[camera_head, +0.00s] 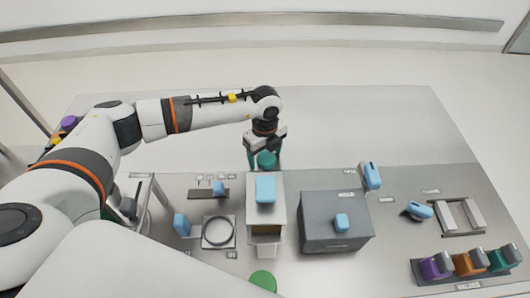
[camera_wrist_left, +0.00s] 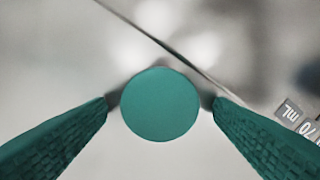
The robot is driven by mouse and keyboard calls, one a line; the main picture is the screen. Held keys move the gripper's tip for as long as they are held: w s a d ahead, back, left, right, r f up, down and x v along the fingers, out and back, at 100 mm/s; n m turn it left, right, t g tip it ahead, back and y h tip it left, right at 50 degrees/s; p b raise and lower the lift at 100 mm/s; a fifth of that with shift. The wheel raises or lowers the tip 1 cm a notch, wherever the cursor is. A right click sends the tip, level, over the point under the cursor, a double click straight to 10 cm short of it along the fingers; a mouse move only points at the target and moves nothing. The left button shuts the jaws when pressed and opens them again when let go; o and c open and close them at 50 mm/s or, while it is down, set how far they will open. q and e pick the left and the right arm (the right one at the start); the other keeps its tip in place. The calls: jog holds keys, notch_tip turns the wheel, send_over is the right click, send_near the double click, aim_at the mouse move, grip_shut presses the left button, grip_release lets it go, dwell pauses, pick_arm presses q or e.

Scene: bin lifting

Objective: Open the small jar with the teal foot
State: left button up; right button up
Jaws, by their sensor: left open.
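A round teal top (camera_head: 266,159) shows just below my left gripper (camera_head: 263,153) in the head view, at the far edge of the grey panel. In the left wrist view this teal disc (camera_wrist_left: 160,104) lies between the two teal fingers of the left gripper (camera_wrist_left: 160,103). The fingers are open, with a small gap on each side of the disc. Any jar body or foot under the disc is hidden, so I cannot tell for sure that it is the jar. My right gripper is not in view.
A box with a blue handle (camera_head: 265,190) stands close in front of the gripper. A grey box (camera_head: 335,225) is to its right. A green disc (camera_head: 262,281) is at the bottom, and several coloured valves (camera_head: 470,263) are at lower right. The table's far part (camera_head: 370,125) is clear.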

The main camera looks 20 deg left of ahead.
aim_at(265, 157)
pick_arm(q)
jog(key=shift+r, duration=0.5)
notch_tip(265, 157, up, 11)
jog(key=b, duration=0.2)
jog(key=shift+r, duration=0.2)
